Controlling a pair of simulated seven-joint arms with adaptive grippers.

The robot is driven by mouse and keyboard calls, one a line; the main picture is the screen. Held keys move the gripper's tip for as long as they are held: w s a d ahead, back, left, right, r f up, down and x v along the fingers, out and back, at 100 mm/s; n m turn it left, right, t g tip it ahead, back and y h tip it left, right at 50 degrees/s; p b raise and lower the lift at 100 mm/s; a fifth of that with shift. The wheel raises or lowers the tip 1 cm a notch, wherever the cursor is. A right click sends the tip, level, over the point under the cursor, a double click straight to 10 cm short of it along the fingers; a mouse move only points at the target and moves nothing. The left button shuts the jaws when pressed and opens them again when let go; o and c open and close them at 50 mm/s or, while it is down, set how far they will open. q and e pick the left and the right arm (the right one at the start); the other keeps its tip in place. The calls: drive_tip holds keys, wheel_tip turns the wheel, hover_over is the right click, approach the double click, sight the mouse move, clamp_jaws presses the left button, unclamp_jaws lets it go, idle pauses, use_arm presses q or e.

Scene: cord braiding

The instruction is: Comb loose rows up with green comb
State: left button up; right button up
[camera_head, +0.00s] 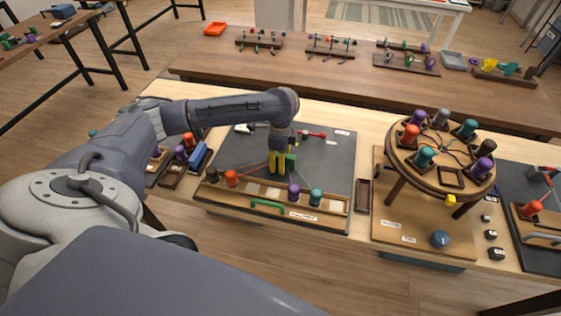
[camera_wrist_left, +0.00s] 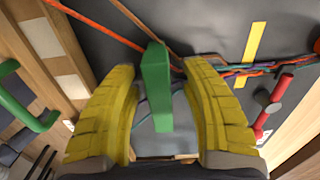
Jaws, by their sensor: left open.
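A green upright block, which looks like the green comb (camera_wrist_left: 157,85), stands between the two yellow fingers of my left gripper (camera_wrist_left: 160,95) in the left wrist view. The fingers are apart, with gaps visible beside the block. In the head view my left gripper (camera_head: 276,167) is low over the grey mat, and the green comb (camera_head: 291,161) shows at its right side. Thin cords (camera_wrist_left: 235,68) in orange, brown, blue and red cross the mat beyond the block. The comb's teeth and the cords' rows cannot be made out. My right gripper is not in view.
A wooden rack (camera_head: 330,204) with colored bobbins and a green handle (camera_head: 267,205) lies along the mat's near edge. A round braiding stand (camera_head: 440,160) with several bobbins stands to the right. A red-handled tool (camera_head: 312,134) lies behind the gripper. The grey mat (camera_head: 335,165) is clear on its right.

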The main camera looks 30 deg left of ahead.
use_arm(q)
drive_tip(key=shift+f, duration=0.4)
clamp_jaws()
idle(0.5)
